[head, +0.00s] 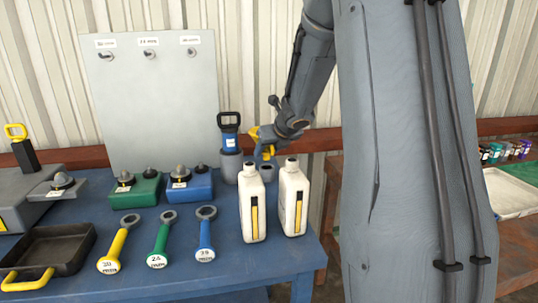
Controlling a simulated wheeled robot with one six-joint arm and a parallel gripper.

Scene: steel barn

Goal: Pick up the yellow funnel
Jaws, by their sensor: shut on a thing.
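The yellow funnel (267,151) shows as a small yellow shape at the end of my gripper (265,142), above the back right part of the blue table. My gripper is shut on it. Most of its outline is hidden by the gripper and too small to make out, so its tilt cannot be told. It is just above and behind two white bottles (252,203) with yellow stripes. A grey cup (267,172) stands below it, partly hidden by the bottles; whether the funnel touches the cup cannot be told.
The blue table (185,250) bears yellow, green and blue ring-ended tools (205,235), a black tray (70,235), and green and blue boxes (190,190). A black-handled tool (230,122) stands in a grey holder left of my gripper. A grey board (150,100) rises behind.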

